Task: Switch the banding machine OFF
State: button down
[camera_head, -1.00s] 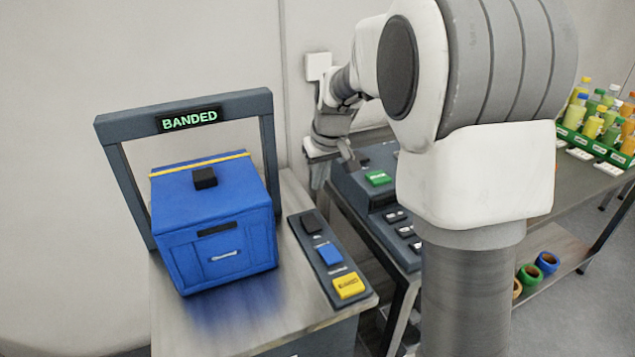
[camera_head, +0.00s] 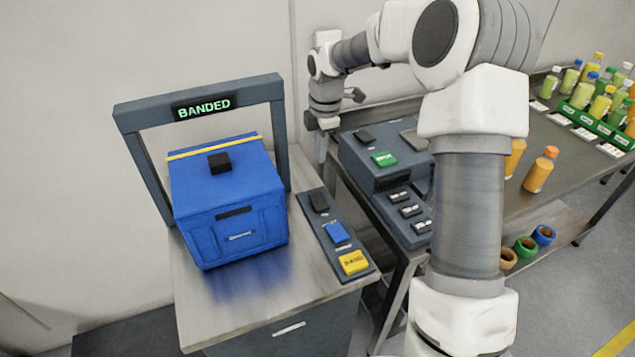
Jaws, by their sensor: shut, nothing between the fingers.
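The banding machine's dark arch (camera_head: 284,130) stands on a metal cabinet top at the left. Its display (camera_head: 203,107) reads "BANDED" in lit green. A blue crate (camera_head: 228,205) with a yellow band and a black block on its lid sits under the arch. To its right lies a dark control strip (camera_head: 326,228) with a black switch (camera_head: 319,202), a blue button (camera_head: 337,233) and a yellow button (camera_head: 354,262). My gripper (camera_head: 322,158) is shut and empty, pointing down beyond the strip's far end, above and behind the black switch. It looks apart from the switch.
Right of the cabinet is another dark console (camera_head: 385,176) with a green button (camera_head: 384,159) and several black switches. A bench (camera_head: 560,150) beyond holds bottles and a green bottle tray (camera_head: 597,124). Tape rolls (camera_head: 526,247) lie on its lower shelf.

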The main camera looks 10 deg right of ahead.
aim_at(318, 196)
jog(key=shift+r+n, duration=0.1)
jog(key=shift+n, duration=0.2)
jog(key=f, duration=0.4)
jog(key=w+f, duration=0.1)
jog(key=f, duration=0.9)
jog(key=shift+w+a, duration=0.15)
jog(key=shift+w, duration=0.25)
jog(key=shift+f+b, duration=0.25)
jog(key=shift+b, duration=0.05)
